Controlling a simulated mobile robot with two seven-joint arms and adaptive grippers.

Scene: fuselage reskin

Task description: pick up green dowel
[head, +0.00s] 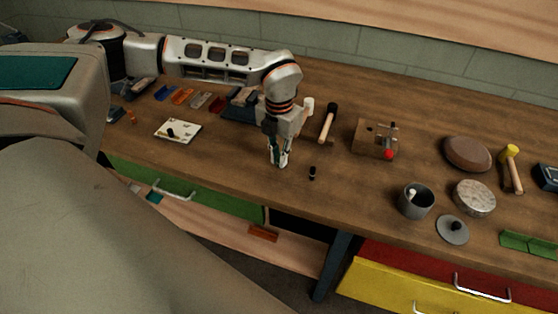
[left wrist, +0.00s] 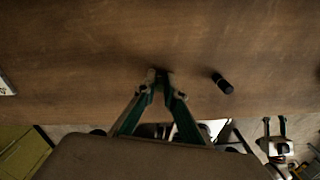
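I cannot make out a clearly green dowel on the bench. A small dark, near-black cylinder (head: 312,172) is on the wooden bench top near its front edge; it also shows in the left wrist view (left wrist: 222,83). My left gripper (head: 282,164) points down at the bench, just left of that cylinder and apart from it. In the left wrist view its green-sided fingers (left wrist: 160,76) converge, tips close together, with a small dark patch between them. I see no object clearly held there.
A hammer (head: 328,123) and a wooden block with a red ball (head: 372,139) stand behind the cylinder. A grey cup (head: 416,200) and grey lid (head: 452,229) are to the right. A white card (head: 178,131) lies left. Bench around the cylinder is clear.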

